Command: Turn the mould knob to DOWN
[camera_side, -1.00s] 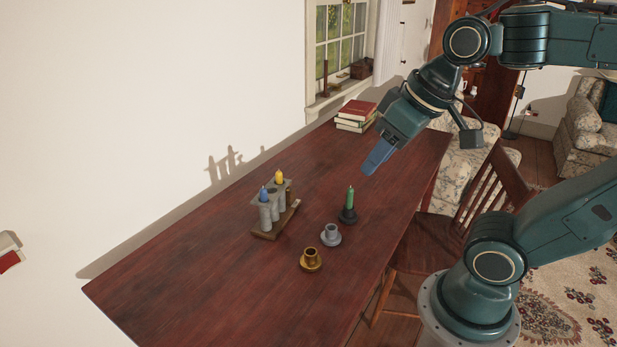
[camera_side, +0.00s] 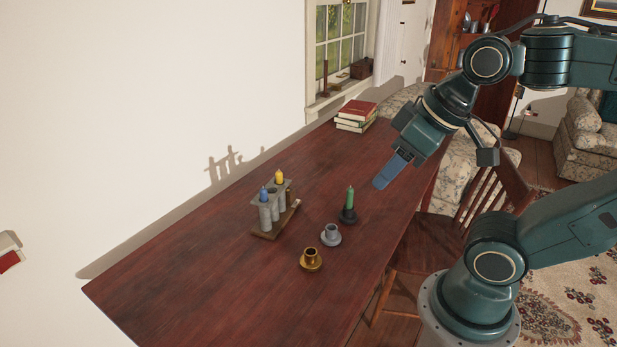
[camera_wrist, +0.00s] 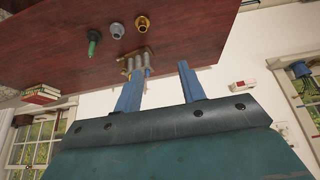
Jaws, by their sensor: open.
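The candle mould (camera_side: 274,208) stands upright on a wooden base on the table, a row of grey tubes under a flat top plate. A blue candle (camera_side: 263,194) and a yellow candle (camera_side: 279,176) stick up from it. A small pale-tipped piece (camera_side: 297,203) at the right side of the base may be the knob; its setting is too small to read. My gripper (camera_side: 381,186) is open and empty, in the air to the right of the mould and well apart from it. In the wrist view the mould (camera_wrist: 134,64) shows near the left finger of my gripper (camera_wrist: 161,66).
A green candle (camera_side: 350,198) stands in a dark holder (camera_side: 348,216). A grey holder (camera_side: 330,236) and a brass holder (camera_side: 311,261) stand empty in front of it. Books (camera_side: 356,115) are stacked at the far end. The table's (camera_side: 200,280) near left part is clear. A chair (camera_side: 480,215) stands at right.

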